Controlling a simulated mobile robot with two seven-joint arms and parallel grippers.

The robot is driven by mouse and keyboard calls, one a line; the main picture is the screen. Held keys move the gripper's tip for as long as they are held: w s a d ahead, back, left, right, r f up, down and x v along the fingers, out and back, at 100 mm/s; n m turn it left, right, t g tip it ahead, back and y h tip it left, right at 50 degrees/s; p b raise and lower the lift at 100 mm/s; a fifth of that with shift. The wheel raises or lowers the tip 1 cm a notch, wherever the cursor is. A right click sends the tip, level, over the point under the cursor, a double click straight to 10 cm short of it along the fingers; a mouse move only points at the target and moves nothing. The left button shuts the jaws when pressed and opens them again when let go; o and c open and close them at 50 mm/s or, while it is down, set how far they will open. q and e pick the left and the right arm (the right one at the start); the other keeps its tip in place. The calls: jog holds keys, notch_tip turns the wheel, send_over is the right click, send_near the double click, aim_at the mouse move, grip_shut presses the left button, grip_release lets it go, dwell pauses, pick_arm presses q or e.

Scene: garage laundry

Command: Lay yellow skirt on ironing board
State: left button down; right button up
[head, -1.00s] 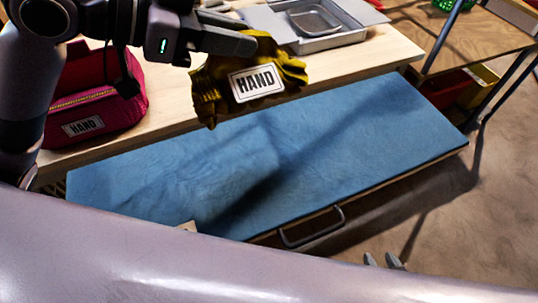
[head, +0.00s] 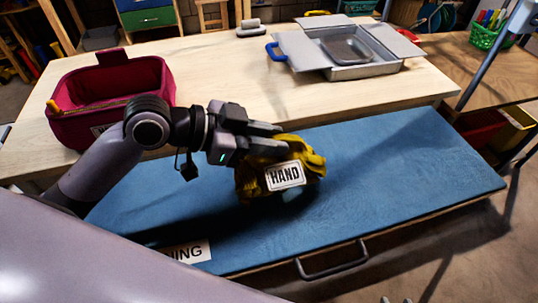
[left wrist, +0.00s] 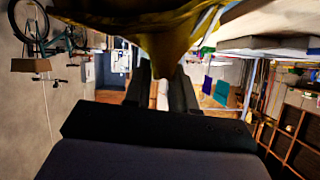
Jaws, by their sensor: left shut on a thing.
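The yellow skirt (head: 255,183) is a crumpled bundle with a white HAND label. My left gripper (head: 281,138) is shut on its upper part and holds it over the middle of the blue ironing board (head: 400,165). The skirt's lower edge is at or just above the board; I cannot tell if it touches. In the left wrist view, the yellow cloth (left wrist: 165,25) hangs across the top, by the fingers. Two grey tips of my right gripper (head: 397,300) show at the bottom edge of the head view, apart and empty.
A wooden table behind the board carries a crimson bag (head: 110,95) at left and a grey metal case (head: 365,70) at right. A white sign (head: 190,252) is at the board's near left. The board's right half is clear.

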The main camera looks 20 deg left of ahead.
pick_arm(q)
notch_tip(320, 180, down, 4)
jog(key=shift+f, duration=0.1)
jog(key=c, duration=0.9)
grip_release()
jog(key=shift+a, duration=0.1)
jog(key=shift+b+v, duration=0.9)
jog(key=shift+v, duration=5)
